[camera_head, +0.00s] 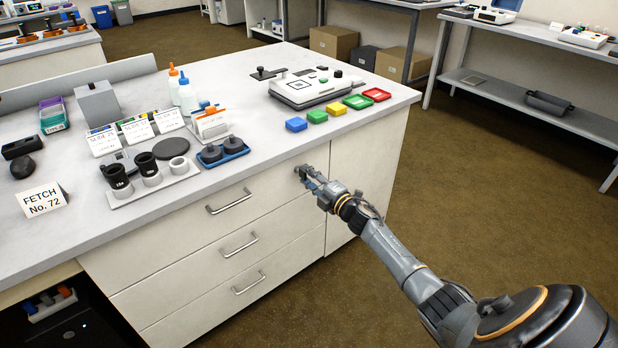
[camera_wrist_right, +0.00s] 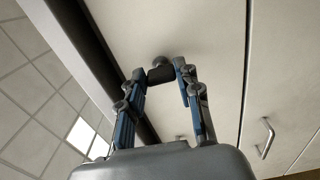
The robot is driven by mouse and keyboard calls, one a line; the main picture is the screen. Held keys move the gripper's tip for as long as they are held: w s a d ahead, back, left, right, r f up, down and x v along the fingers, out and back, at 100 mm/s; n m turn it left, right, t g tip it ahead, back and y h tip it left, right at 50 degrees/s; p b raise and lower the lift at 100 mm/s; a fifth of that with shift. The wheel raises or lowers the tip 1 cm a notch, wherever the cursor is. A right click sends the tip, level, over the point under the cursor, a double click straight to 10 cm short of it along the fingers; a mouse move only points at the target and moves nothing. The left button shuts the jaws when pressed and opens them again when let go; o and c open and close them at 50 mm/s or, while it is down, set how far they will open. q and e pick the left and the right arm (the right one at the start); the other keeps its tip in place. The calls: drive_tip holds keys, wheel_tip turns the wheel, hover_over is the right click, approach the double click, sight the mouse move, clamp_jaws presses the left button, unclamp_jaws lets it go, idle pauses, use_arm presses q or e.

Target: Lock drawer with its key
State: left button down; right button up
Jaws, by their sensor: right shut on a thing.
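My right gripper (camera_head: 307,175) is at the upper right of the top drawer (camera_head: 275,190), at its front face. In the right wrist view, my right gripper (camera_wrist_right: 160,72) is shut on a small dark block, which looks like the head of the key (camera_wrist_right: 160,75). A round grey lock (camera_wrist_right: 161,62) shows right behind the key, on the pale drawer front. The key appears to meet the lock, but its shaft is hidden, so I cannot tell how deep it sits. The top drawer looks shut, with its handle (camera_head: 229,201) clear. My left gripper is not in view.
The worktop (camera_head: 255,140) overhangs above the gripper. It carries a white instrument (camera_head: 305,87), coloured blocks, bottles and slide boxes. Two lower drawers with handles (camera_head: 240,245) are below. The floor (camera_head: 480,190) to the right is clear.

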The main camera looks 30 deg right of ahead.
drive_tip(key=o, duration=1.2)
drive_tip(key=shift+c, duration=0.2)
drive_tip(key=s+d, duration=0.1)
drive_tip(key=s, duration=1.1)
